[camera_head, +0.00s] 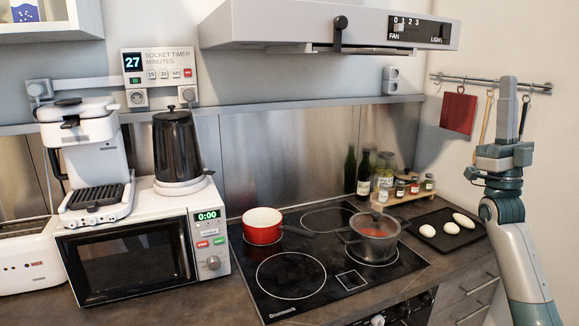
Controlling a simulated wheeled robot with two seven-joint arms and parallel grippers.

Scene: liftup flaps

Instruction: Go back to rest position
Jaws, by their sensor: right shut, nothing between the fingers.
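My right gripper (507,84) is at the right side of the head view, pointing straight up. Its fingers are shut together with nothing between them. It is raised in front of the pale wall, right of the red board, and appears to touch nothing. The grey and teal arm below it runs down to the bottom right corner. My left gripper and arm are not in the head view.
The range hood (330,24) hangs at the top. Utensils hang from a rail (470,81).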

